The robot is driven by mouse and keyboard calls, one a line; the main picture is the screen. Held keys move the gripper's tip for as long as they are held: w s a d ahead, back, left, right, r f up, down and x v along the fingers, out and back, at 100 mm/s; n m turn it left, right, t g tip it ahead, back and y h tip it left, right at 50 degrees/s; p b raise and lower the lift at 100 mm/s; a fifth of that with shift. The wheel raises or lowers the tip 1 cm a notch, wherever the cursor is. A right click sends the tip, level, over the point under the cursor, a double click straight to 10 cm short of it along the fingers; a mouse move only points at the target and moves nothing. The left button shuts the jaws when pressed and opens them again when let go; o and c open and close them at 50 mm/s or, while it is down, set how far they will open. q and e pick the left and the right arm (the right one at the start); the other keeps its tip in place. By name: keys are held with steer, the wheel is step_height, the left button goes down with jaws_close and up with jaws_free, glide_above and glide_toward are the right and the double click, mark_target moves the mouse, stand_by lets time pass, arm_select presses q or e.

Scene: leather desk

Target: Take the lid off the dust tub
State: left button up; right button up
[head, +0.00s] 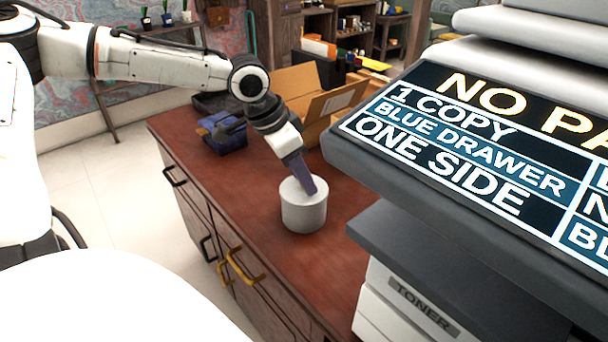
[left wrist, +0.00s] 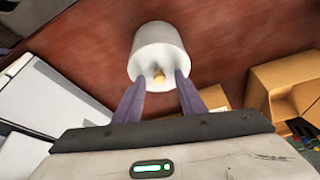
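The dust tub (head: 303,213) is a white round tub standing upright on the red-brown desk top. Its pale lid (head: 290,188) is on top, and my left gripper's fingers partly hide it. In the left wrist view the tub (left wrist: 157,40) shows at top centre, with a small tan knob (left wrist: 159,77) on the lid. My left gripper (head: 309,190) reaches down over the lid. Its two purple-grey fingers (left wrist: 160,81) are spread, one on each side of the knob, with visible gaps. My right gripper is not in view.
Behind the tub are an open cardboard box (head: 332,101) and a blue container (head: 226,135) with dark items. A large printer with a sign (head: 470,140) and a toner-labelled white box (head: 400,305) crowd the right. The desk (head: 255,210) left of the tub is clear.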

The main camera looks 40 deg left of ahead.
arm_select(q)
steer(key=shift+c, duration=0.3)
jaws_close()
steer(key=shift+r, duration=0.1)
